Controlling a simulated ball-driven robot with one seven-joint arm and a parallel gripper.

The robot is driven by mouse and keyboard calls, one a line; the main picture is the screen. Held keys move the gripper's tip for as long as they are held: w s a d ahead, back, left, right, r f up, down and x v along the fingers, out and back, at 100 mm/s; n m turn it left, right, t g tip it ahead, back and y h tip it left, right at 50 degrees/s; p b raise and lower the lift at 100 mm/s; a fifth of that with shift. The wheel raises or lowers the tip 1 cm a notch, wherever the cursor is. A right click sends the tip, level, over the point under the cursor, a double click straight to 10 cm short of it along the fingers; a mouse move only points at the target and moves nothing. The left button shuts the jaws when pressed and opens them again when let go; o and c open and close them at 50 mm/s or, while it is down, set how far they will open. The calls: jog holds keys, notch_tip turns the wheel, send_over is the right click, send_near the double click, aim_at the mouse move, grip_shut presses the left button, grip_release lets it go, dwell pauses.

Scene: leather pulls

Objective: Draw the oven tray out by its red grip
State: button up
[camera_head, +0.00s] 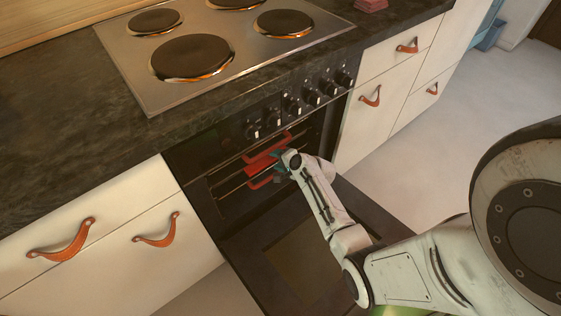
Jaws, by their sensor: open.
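The oven (205,186) is open, with its dark door (285,255) folded down at the front. A red grip (268,180) shows inside the opening, at the front of the racks. The oven tray itself is hard to make out in the dark. Another red part (268,152) shows just above and behind it. My gripper (277,168) is at the oven opening, right by the red parts. It is small and dark here; it is open, and I cannot tell whether its fingers are around the grip.
Above the oven is a row of black knobs (292,104) and a hob (225,30) on a dark worktop (60,130). White drawers with orange leather pulls (70,242) flank the oven on both sides. The pale floor (400,180) at right is clear.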

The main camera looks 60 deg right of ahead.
jog(key=shift+c, duration=0.2)
grip_shut()
dwell(0.3)
